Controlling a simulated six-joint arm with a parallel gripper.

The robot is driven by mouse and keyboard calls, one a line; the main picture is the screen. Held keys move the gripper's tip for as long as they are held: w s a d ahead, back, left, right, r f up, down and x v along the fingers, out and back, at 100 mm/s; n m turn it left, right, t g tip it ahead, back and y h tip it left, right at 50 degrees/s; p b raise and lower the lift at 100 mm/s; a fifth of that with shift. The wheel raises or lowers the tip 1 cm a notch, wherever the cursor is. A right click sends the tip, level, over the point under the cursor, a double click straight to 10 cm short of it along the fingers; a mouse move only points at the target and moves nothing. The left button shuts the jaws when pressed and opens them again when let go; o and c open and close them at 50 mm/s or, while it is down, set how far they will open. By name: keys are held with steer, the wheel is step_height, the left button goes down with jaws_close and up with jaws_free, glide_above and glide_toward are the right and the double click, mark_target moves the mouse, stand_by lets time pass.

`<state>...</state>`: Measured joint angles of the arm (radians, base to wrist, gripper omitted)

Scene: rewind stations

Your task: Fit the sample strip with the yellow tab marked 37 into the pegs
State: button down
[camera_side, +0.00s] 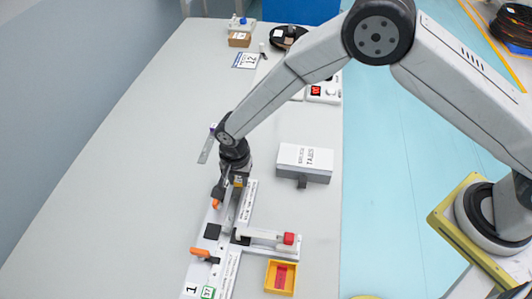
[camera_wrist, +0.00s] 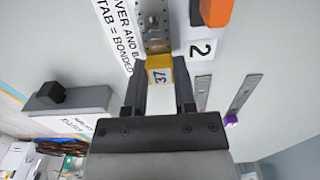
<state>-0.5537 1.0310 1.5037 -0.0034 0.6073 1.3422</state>
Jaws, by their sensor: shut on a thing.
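My gripper (camera_side: 237,182) is shut on the yellow tab (camera_wrist: 153,62) marked 37, with a finger on each side. The tab also shows between the fingers in the side view (camera_side: 239,181). The metal sample strip (camera_wrist: 150,25) runs from the tab away from my gripper, over the white station plate (camera_side: 196,275). Holes or round marks show on the strip. I cannot make out the pegs, or whether the strip sits on them or above them. A card marked 2 (camera_wrist: 202,49) lies right of the tab in the wrist view.
Orange clamp handles (camera_side: 201,253) stand on the plate, and a red-ended lever (camera_side: 289,239) lies to its right. A yellow tray (camera_side: 281,291) is in front. A labelled grey-white box (camera_side: 305,157) stands right of my gripper. A purple-tabbed strip (camera_wrist: 244,92) lies nearby. The left table is clear.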

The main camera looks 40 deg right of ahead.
steer(key=shift+f, duration=0.4)
steer(key=shift+c, duration=1.7)
jaws_free()
steer(key=shift+r, duration=0.15)
steer(key=shift+r, duration=3.8)
